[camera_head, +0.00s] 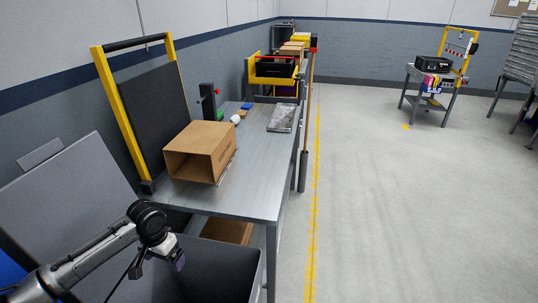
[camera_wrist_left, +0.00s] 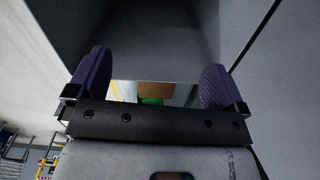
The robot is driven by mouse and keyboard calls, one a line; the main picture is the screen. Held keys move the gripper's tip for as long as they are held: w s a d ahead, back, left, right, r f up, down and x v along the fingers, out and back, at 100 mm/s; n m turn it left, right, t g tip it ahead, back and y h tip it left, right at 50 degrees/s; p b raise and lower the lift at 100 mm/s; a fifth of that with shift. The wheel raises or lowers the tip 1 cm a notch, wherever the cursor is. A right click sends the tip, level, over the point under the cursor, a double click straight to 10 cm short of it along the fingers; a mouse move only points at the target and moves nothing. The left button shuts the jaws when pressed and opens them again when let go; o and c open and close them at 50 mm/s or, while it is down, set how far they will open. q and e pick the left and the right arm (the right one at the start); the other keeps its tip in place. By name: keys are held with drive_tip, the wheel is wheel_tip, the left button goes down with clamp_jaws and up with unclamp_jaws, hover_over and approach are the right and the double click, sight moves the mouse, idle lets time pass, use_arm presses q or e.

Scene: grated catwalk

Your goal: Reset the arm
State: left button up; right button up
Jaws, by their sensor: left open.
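My left arm comes in from the lower left in the head view. Its gripper (camera_head: 177,257) hangs over the open dark grey bin (camera_head: 225,262). In the left wrist view the two purple fingers of the left gripper (camera_wrist_left: 155,80) stand wide apart, with nothing held between them. Beyond the fingers a brown patch and a small green patch show, too small to name. My right gripper is in neither view.
A metal table (camera_head: 250,190) stands beside the bin, with an open cardboard box (camera_head: 212,152) on its near part. The bin's raised lid (camera_head: 75,190) is at the left. A wheeled cart (camera_head: 430,98) stands far right. The floor (camera_head: 400,200) on the right is clear.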

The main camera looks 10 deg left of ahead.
use_arm(q)
drive_tip(key=w+d+r+m+t+y, duration=0.2)
drive_tip(key=r+m+t, duration=0.15)
drive_tip(key=r, duration=0.35)
drive_tip(key=w+d+r+m+t+y, duration=0.1)
drive_tip(key=w+d+r+m+t, duration=0.1)
drive_tip(key=d+r+t, duration=0.3)
drive_tip(key=s+d+r+m+t+h+p, duration=0.1)
drive_tip(key=s+d+r+t+h+p, duration=0.1)
drive_tip(key=s+d+r+t, duration=0.35)
drive_tip(key=s+d+f+n+g+p, duration=0.1)
drive_tip(key=s+f+n+g+p, duration=0.15)
drive_tip(key=s+f, duration=0.7)
drive_tip(key=s+d+f+n+g+h+p, duration=0.1)
drive_tip(key=s+f+g, duration=0.4)
drive_tip(key=s, duration=0.8)
drive_tip(key=s+d+f+n+g+p, duration=0.2)
drive_tip(key=s+f+g, duration=0.1)
drive_tip(key=s+f, duration=0.7)
wheel_tip(320, 180, up, 39)
drive_tip(key=s+p, duration=0.1)
drive_tip(key=p, duration=3.6)
drive_tip(key=shift+a+p, duration=0.25)
drive_tip(key=shift+p, duration=0.05)
